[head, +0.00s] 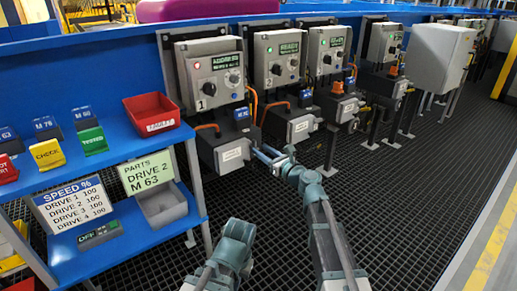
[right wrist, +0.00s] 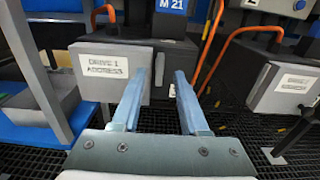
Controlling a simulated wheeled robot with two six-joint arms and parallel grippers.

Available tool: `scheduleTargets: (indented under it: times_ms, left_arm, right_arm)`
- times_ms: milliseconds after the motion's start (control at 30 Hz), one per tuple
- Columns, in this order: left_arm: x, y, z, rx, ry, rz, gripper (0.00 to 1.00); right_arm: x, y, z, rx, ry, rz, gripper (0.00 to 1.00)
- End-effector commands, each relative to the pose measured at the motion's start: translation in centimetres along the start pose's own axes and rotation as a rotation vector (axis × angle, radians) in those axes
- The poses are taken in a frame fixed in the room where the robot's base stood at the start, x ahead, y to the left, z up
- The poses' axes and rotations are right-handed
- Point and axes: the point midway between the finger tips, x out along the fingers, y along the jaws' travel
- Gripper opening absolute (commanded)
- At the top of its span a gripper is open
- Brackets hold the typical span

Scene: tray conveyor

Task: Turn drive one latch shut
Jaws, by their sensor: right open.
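The drive one unit (head: 212,75) is the leftmost grey panel, marked 1, with a red light. Below it is its grey box (head: 231,155); in the right wrist view this box (right wrist: 90,82) has a "DRIVE 1 ADDRESS" label and its front looks closed.
The drive 2 panel (head: 278,58) has a green light and its box (head: 290,125) is close to the right. A blue shelf (head: 120,140) with a red bin (head: 152,114) and signs stands left. Orange cables (right wrist: 255,32) loop between the units. Dark grating floor is clear at right.

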Motion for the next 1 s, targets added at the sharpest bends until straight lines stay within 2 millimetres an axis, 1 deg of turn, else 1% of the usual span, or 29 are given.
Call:
scheduleTargets:
  times_ms: [33, 200, 333, 600, 667, 700, 833, 867, 1000]
  left_arm:
    - [0.0, 0.0, 0.0, 0.0, 0.0, 0.0, 0.0]
    - [0.0, 0.0, 0.0, 0.0, 0.0, 0.0, 0.0]
    - [0.0, 0.0, 0.0, 0.0, 0.0, 0.0, 0.0]
    - [0.0, 0.0, 0.0, 0.0, 0.0, 0.0, 0.0]
    - [0.0, 0.0, 0.0, 0.0, 0.0, 0.0, 0.0]
    - [0.0, 0.0, 0.0, 0.0, 0.0, 0.0, 0.0]
    - [0.0, 0.0, 0.0, 0.0, 0.0, 0.0, 0.0]
    - [0.0, 0.0, 0.0, 0.0, 0.0, 0.0, 0.0]
    - [0.0, 0.0, 0.0, 0.0, 0.0, 0.0, 0.0]
  right_arm:
    - [0.9, -0.1, 0.0, 0.0, 0.0, 0.001, 0.44]
    - [2.3, 0.0, 0.0, 0.0, 0.0, 0.0, 0.44]
    - [2.7, 0.0, 0.0, 0.0, 0.0, 0.0, 0.44]
    - [2.7, 0.0, 0.0, 0.0, 0.0, 0.0, 0.44]
    - [2.7, 0.0, 0.0, 0.0, 0.0, 0.0, 0.33]
    - [2.7, 0.0, 0.0, 0.0, 0.0, 0.0, 0.26]
    - [2.7, 0.0, 0.0, 0.0, 0.0, 0.0, 0.02]
    - [2.6, 0.0, 0.0, 0.0, 0.0, 0.0, 0.0]
    - [2.6, 0.0, 0.0, 0.0, 0.0, 0.0, 0.0]
